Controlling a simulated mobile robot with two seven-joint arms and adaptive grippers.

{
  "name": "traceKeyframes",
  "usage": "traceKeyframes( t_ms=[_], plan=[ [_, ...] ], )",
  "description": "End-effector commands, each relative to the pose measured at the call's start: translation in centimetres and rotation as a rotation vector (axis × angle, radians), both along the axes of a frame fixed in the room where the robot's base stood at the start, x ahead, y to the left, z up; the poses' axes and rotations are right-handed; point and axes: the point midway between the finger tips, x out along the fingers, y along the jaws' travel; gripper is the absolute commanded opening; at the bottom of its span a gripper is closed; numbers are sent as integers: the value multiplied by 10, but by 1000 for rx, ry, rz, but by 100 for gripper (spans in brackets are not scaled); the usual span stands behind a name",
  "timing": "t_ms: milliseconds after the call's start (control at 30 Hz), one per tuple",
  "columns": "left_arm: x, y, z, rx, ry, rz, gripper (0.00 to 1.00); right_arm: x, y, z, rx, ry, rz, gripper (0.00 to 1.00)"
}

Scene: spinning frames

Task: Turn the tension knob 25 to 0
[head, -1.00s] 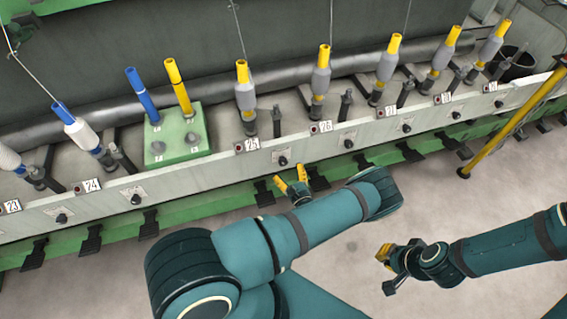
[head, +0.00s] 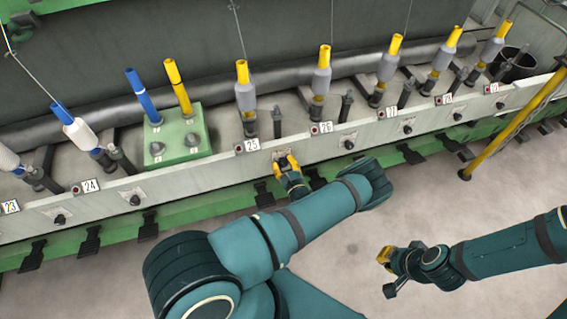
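The panel labelled 25 (head: 252,146) is on the long pale rail, with a small white plate around its tension knob. My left gripper (head: 286,162) is at this plate, its yellow fingertips either side of the knob's place. The knob is mostly hidden between and behind the fingers, so its pointer and any grip on it cannot be made out. My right gripper (head: 386,271) is apart from the rail, over the floor at the lower right, its fingers spread and empty.
Similar knobs sit along the rail, such as one by 26 (head: 348,145) and one by 24 (head: 135,199). A green block (head: 177,136) holds blue and yellow spindles. Dark pedals line the green lower beam. A yellow post (head: 510,130) leans at the right. Floor before the rail is clear.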

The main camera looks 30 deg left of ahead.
Motion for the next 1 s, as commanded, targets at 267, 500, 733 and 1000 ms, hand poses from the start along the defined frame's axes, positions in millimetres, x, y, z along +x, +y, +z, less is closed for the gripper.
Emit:
traceKeyframes(
  t_ms=[267,500,733,1000],
  plan=[
    [0,0,0,-7,-10,0,0,0,0,1,0,1,0,0],
    [0,1,1,-19,-24,1,0,-1,0,2,0,1,0,0],
    [0,1,1,-61,-73,0,0,-1,0,7,0,3,1,0],
    [-1,1,3,-191,-226,2,0,-4,1,20,2,9,2,0]
  ],
)
